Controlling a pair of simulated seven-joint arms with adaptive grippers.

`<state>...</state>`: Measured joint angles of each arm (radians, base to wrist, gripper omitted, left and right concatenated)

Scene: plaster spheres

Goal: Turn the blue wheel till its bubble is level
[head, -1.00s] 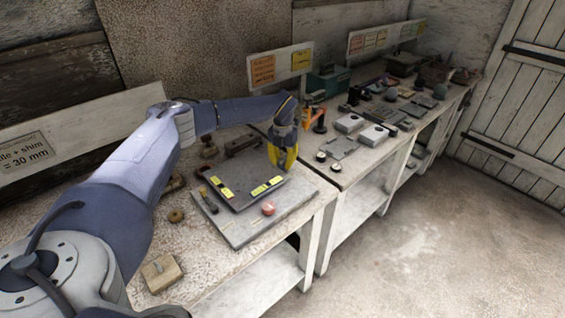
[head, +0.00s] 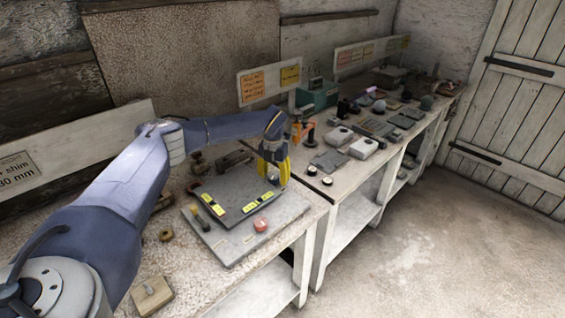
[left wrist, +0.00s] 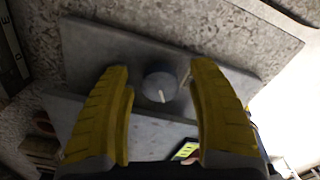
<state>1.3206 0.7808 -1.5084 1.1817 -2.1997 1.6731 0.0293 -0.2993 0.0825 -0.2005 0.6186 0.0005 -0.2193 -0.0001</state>
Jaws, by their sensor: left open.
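A grey plate (head: 228,192) lies on a larger grey slab (head: 232,244) and carries yellow vials on its left (head: 212,204) and front (head: 257,202) edges. Their bubbles are too small to read. My left gripper (head: 275,178), with yellow fingers, is at the plate's far right corner. In the left wrist view the open fingers (left wrist: 160,70) stand on either side of a round, dark blue-grey wheel (left wrist: 158,88) with a pale mark. Contact cannot be told. This wheel is hidden behind the gripper in the head view. A red wheel (head: 261,225) sits at the near right. My right gripper is not in view.
A wooden block (head: 152,295) and a brass-coloured ring (head: 166,234) lie on the near bench. An orange stand (head: 301,131) and white boxes (head: 363,148) stand beyond the gripper. The floor on the right is clear.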

